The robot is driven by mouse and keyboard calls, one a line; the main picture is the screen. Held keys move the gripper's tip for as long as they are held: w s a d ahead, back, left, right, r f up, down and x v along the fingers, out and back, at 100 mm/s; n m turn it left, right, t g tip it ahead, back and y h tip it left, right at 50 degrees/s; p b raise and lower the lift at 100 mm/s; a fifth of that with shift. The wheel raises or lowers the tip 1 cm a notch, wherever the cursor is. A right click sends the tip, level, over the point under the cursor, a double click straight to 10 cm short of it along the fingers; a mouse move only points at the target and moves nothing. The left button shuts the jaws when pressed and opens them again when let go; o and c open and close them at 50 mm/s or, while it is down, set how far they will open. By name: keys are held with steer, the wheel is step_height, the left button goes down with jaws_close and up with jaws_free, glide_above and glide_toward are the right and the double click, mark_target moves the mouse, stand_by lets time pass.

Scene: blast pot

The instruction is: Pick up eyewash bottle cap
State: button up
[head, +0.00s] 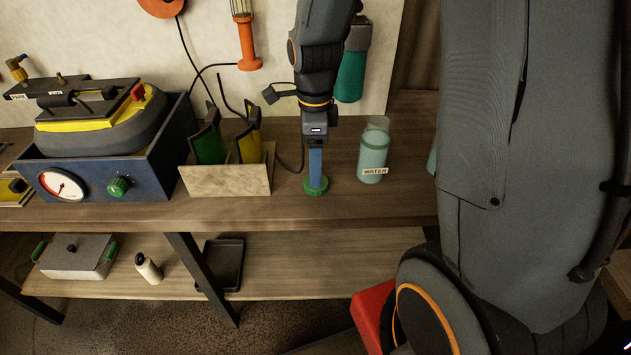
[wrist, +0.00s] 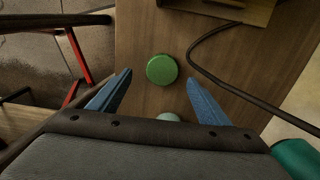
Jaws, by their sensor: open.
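The green eyewash bottle cap (wrist: 162,69) lies flat on the wooden bench in the wrist view, just beyond my fingertips and roughly centred between them. It also shows in the head view (head: 316,187), directly below my gripper (head: 316,178). My gripper (wrist: 158,80) points down with its two blue fingers spread on either side of the cap, holding nothing. A clear bottle of pale teal liquid labelled WATER (head: 373,150) stands upright to the right of the gripper. In the wrist view a pale round thing (wrist: 167,117) shows partly behind the gripper body.
A cardboard-coloured holder (head: 228,181) with green and yellow pieces stands left of the cap. A blue box with a gauge (head: 110,180) is further left. A dark cable (wrist: 235,84) curves across the bench near the cap. The bench's front edge is close.

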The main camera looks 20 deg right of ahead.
steer(key=shift+w+d+f+p, duration=0.1)
steer(key=shift+f+p, duration=0.35)
steer(key=shift+f, duration=0.95)
steer(key=shift+w+d+f+p, duration=0.1)
steer(key=shift+f+p, duration=0.3)
steer(key=shift+f, duration=0.95)
steer(key=c, duration=1.1)
steer(key=shift+r, duration=0.1)
step_height(320, 180, up, 10)
steer(key=b, duration=0.2)
steer(key=d+r+m+p, duration=0.1)
steer(key=d+r+p, duration=0.3)
steer(key=d+r+m+p, duration=0.1)
steer(key=d+r+p, duration=0.2)
steer(key=d+p, duration=0.1)
steer(key=d+r+m+p, duration=0.1)
steer(key=d+r+p, duration=0.3)
steer(key=d, duration=0.2)
steer(key=shift+s+r+m, duration=0.35)
steer(key=shift+s+m, duration=0.05)
steer(key=shift+d+r, duration=0.1)
steer(key=shift+d, duration=0.1)
